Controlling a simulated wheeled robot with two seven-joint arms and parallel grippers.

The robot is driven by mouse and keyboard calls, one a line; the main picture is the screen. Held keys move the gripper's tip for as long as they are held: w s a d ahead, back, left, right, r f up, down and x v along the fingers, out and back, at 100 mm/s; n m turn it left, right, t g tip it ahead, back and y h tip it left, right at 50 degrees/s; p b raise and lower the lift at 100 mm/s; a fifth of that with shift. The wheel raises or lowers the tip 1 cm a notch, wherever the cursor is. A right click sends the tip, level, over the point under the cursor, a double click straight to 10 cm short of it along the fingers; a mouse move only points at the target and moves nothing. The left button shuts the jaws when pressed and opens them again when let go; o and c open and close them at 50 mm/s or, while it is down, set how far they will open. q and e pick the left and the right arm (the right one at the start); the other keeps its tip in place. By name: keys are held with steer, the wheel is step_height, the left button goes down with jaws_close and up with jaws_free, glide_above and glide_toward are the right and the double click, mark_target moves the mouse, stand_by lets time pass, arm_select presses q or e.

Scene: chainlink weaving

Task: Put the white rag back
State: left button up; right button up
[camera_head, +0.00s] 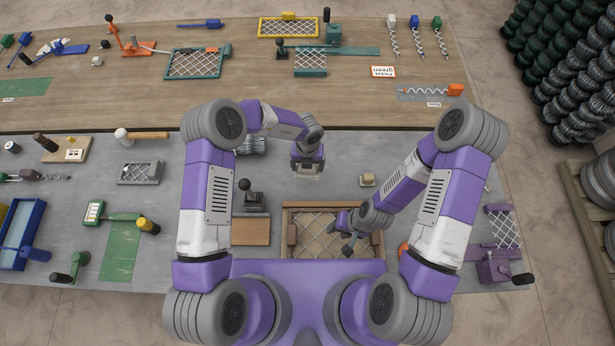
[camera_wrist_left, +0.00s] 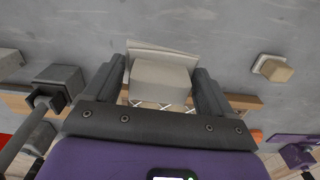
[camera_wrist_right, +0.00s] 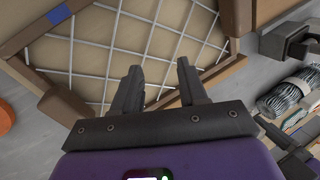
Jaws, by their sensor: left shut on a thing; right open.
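My left gripper (camera_head: 307,160) is shut on the white rag (camera_wrist_left: 160,80), a pale folded block between its two fingers in the left wrist view. A thin pale sheet (camera_wrist_left: 150,48) shows just beyond it; I cannot tell whether this is part of the rag. In the head view the gripper is above the grey table, beyond the wooden frame, and mostly hides the rag. My right gripper (camera_head: 347,240) is open and empty over the wooden frame with wire mesh (camera_head: 289,220). The mesh (camera_wrist_right: 105,55) also shows below its fingers in the right wrist view.
A small beige block on a pale base (camera_head: 367,180) stands right of my left gripper. A black-knobbed tool (camera_head: 252,196) stands to its left. A wire bundle (camera_head: 252,145) lies farther back. A purple vise-like fixture (camera_head: 494,266) is at the right. Grey table is clear around the beige block.

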mark_target(307, 171)
arm_select(q)
step_height(307, 171, down, 4)
steer(key=shift+s, duration=0.1)
arm_select(e)
steer(key=shift+f, duration=0.1)
arm_select(q)
steer(key=shift+f+b, duration=1.1)
steer(key=shift+f, duration=0.75)
arm_select(e)
steer(key=shift+f, duration=0.95)
arm_select(q)
steer(key=shift+f, duration=0.3)
arm_select(e)
steer(key=shift+f, duration=0.25)
arm_select(q)
steer(key=o, duration=0.8)
steer(key=shift+r, duration=0.1)
arm_select(e)
steer(key=shift+r, duration=0.1)
arm_select(q)
steer(key=shift+r, duration=0.1)
